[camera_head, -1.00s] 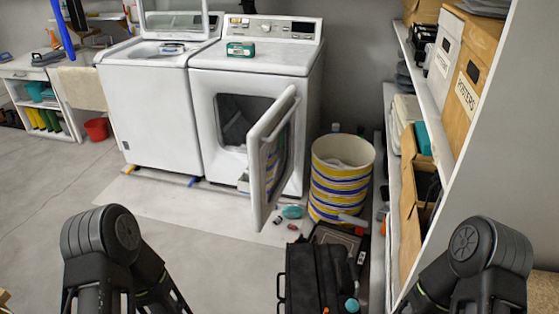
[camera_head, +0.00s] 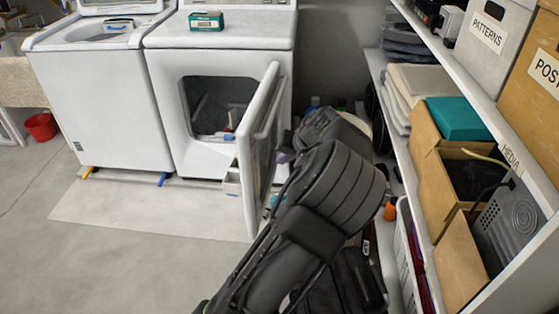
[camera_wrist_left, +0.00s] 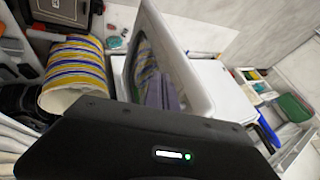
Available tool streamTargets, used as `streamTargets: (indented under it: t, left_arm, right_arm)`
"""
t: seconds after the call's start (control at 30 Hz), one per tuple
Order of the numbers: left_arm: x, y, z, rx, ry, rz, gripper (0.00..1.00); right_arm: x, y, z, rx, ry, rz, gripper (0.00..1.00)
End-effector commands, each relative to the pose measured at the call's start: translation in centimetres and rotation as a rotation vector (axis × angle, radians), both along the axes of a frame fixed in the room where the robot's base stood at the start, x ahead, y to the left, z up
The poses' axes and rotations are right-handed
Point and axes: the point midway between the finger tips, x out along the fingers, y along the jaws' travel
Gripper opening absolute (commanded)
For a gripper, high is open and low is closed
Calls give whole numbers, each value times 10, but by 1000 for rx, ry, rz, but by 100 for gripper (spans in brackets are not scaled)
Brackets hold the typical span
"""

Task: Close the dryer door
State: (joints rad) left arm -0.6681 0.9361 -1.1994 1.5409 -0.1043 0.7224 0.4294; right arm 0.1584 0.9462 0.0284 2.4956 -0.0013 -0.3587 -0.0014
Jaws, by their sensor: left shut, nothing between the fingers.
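The white dryer (camera_head: 160,120) stands at the back centre. Its door (camera_head: 250,175) is swung wide open toward me, hinged on the right of the dark opening (camera_head: 215,105). Some items lie inside the opening. My left arm reaches up from the bottom, and its gripper (camera_head: 285,155) is shut and empty, close to the right side of the door. The arm hides part of this gripper, and I cannot tell whether it touches the door. My right gripper is out of view.
A white washer (camera_head: 100,110) stands left of the dryer. A green box (camera_head: 207,21) sits on the dryer. A striped hamper (camera_wrist_left: 75,75) is beside the door, mostly hidden by my arm in the head view. Loaded shelves (camera_head: 535,190) line the right. Floor at left is clear.

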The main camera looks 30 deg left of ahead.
Motion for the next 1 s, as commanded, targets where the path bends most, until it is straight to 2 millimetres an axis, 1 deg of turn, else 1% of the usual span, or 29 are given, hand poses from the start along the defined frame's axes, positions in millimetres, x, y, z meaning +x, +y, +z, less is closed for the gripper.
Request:
streamTargets:
  t: [0.3,0.47,0.57,0.67,0.9,1.0]
  left_arm:
    - [-1,1,-2,0,2,0,0]
    - [0,7,-10,0,5,2,0]
    - [2,14,-19,0,4,3,0]
    - [4,23,-32,0,5,3,0]
    - [12,52,-71,0,6,2,0]
    - [13,64,-84,-1,4,3,0]
  right_arm:
    - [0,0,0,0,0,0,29]
    - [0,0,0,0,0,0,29]
    - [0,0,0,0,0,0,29]
    - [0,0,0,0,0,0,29]
    - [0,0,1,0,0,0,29]
    - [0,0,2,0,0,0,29]
